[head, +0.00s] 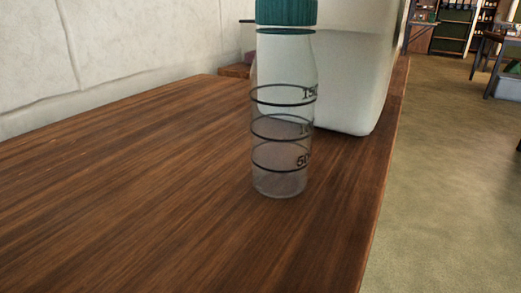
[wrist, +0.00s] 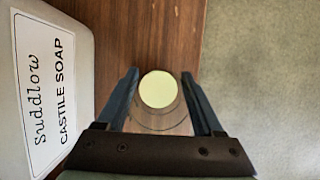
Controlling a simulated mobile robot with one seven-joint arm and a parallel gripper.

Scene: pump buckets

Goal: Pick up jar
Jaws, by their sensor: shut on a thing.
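In the wrist view my gripper (wrist: 160,78) is shut on a clear, round-walled jar (wrist: 165,123), with one dark blue finger on each side. A pale yellow-green disc (wrist: 158,89) shows at the jar's far end. In the head view a clear jar (head: 284,150) with black measuring rings and a teal cap (head: 286,12) is upright at the tabletop, near its right edge. My gripper is not visible in the head view. I cannot tell from the wrist view whether the jar touches the table.
A large white jug (head: 350,75) stands close behind the jar; its castile soap label (wrist: 47,95) shows at the left in the wrist view. The wooden table (head: 130,180) is clear to the left. Floor (head: 440,190) lies beyond its right edge.

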